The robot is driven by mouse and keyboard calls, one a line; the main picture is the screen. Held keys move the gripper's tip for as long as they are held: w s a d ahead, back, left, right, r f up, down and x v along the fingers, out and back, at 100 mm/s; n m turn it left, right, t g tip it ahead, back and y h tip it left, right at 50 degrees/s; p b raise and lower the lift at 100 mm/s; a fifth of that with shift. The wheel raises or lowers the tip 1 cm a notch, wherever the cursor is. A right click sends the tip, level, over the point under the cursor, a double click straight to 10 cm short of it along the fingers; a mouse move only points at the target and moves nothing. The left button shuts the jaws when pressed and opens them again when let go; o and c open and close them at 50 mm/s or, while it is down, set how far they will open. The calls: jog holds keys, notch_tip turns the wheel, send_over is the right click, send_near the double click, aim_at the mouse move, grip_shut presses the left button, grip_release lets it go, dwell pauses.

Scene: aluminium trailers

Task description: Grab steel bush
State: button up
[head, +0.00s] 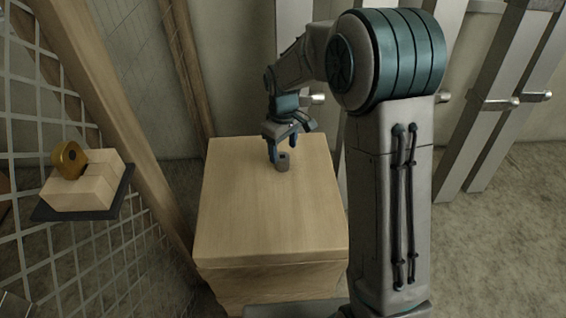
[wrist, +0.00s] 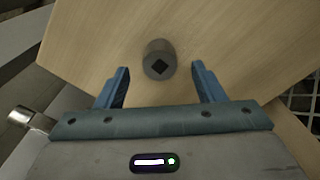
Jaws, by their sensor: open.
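The steel bush (head: 282,163) is a small dark grey cylinder standing upright on the wooden box (head: 250,225), toward its far side. In the wrist view the steel bush (wrist: 160,58) shows its round top with a dark square hole. My gripper (head: 285,152) is over the box top right at the bush. In the wrist view my gripper (wrist: 160,78) is open, with one blue finger on each side of the picture. The bush lies between and slightly beyond the fingertips, with clear gaps on both sides. Whether the fingertips are down at the bush's height is hard to tell.
A brass-coloured ring (head: 70,158) leans on pale blocks (head: 85,185) on a dark shelf at the left, by a wire mesh (head: 40,120). A wooden post (head: 110,110) slants beside the box. Metal profiles (head: 500,100) lean at the right. The box top is otherwise clear.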

aim_at(282, 156)
notch_tip(282, 156, down, 5)
jog(key=shift+w+f+b, duration=0.15)
jog(key=shift+b, duration=0.2)
jog(key=shift+a, duration=0.1)
jog(key=c, duration=1.2)
